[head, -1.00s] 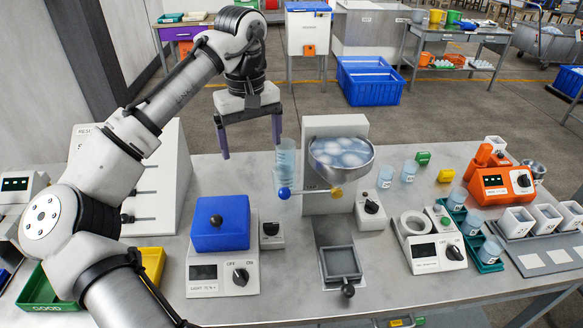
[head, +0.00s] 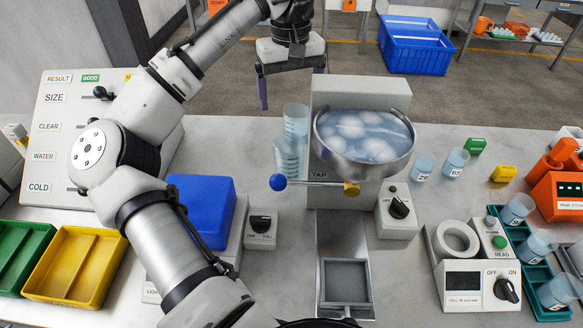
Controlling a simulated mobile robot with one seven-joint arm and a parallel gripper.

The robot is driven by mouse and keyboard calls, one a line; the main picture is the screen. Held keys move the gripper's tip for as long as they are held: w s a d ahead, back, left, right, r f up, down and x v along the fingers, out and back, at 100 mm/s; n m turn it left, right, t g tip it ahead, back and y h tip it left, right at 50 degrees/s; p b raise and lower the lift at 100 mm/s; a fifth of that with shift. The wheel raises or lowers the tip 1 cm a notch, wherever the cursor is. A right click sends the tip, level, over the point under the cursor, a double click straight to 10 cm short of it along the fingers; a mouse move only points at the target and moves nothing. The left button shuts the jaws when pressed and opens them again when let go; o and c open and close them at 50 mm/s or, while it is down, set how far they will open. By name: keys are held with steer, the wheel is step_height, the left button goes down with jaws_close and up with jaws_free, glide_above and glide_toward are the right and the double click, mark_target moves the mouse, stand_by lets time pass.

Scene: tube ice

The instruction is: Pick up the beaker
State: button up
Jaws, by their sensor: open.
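Two clear, pale-blue graduated beakers stand at the back of the bench, left of the ice machine. The rear beaker (head: 296,122) is partly overlapped by the nearer beaker (head: 288,160). I cannot tell which one the task names. My gripper (head: 291,84) is open and empty, with its purple fingers spread wide. It shows above the beakers in the picture, apart from them. The right finger is partly hidden near the ice machine's top edge.
The ice machine (head: 335,93) with its metal bowl (head: 363,176) and blue-knobbed tap lever (head: 278,182) stands close right of the beakers. A blue box (head: 203,205) is at front left. Small numbered cups (head: 423,167) stand right. Bare bench lies left of the beakers.

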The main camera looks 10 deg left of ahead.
glide_toward(290, 146)
steer(key=s, duration=0.3)
steer(key=f, duration=0.2)
steer(key=f+p, duration=0.1)
steer(key=f, duration=0.1)
steer(key=f+p, duration=0.1)
steer(key=f, duration=0.1)
steer(key=shift+s+d, duration=0.2)
steer(key=shift+d, duration=0.15)
steer(key=shift+f, duration=0.5)
steer(key=c, duration=1.1)
steer(key=shift+o, duration=0.2)
steer(key=shift+r, duration=0.15)
